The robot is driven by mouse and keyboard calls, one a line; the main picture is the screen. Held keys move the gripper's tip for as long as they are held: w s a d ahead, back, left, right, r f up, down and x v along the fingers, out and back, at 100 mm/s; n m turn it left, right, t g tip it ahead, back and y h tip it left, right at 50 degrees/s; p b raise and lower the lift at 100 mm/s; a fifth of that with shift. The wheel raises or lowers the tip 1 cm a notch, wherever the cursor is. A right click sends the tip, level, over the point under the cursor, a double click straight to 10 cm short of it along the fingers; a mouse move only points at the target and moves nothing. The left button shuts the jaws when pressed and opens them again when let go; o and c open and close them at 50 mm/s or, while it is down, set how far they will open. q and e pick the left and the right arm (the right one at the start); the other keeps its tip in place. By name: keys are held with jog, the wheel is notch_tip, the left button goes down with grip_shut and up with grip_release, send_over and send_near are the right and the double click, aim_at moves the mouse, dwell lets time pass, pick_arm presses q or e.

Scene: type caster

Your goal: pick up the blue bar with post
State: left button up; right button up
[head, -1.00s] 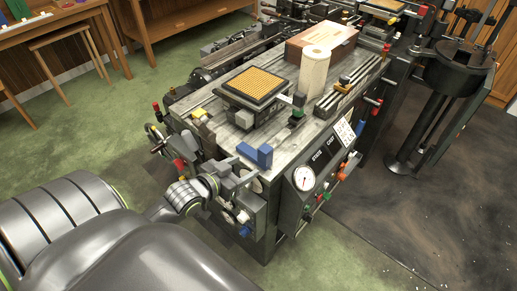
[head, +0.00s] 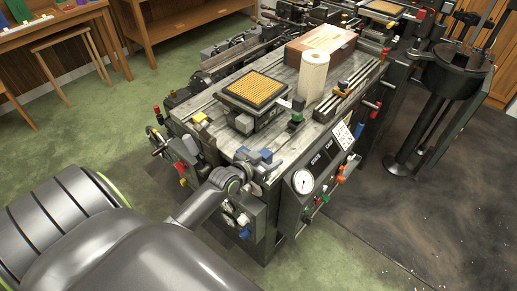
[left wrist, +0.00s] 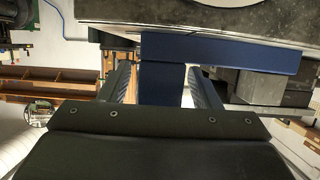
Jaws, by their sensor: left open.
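The blue bar with post (head: 265,155) lies on the near end of the grey machine table, partly hidden by my left gripper (head: 252,165) in the head view. In the left wrist view, the long blue bar (left wrist: 225,52) runs across the top, and its post (left wrist: 161,86) points down between the two ribbed fingers of my left gripper (left wrist: 163,88). The fingers stand on either side of the post with a gap visible on both sides, so the gripper is open. My right gripper is not in view.
A black-framed yellow grid plate (head: 255,88) stands on the table behind the bar. A small green-and-black block (head: 296,117), a pale cylinder (head: 313,76) and a wooden box (head: 321,42) are farther back. A gauge (head: 303,181) and knobs line the front panel.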

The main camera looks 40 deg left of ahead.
pick_arm(q)
jog(key=shift+w+f, duration=0.1)
jog(key=shift+w, duration=0.2)
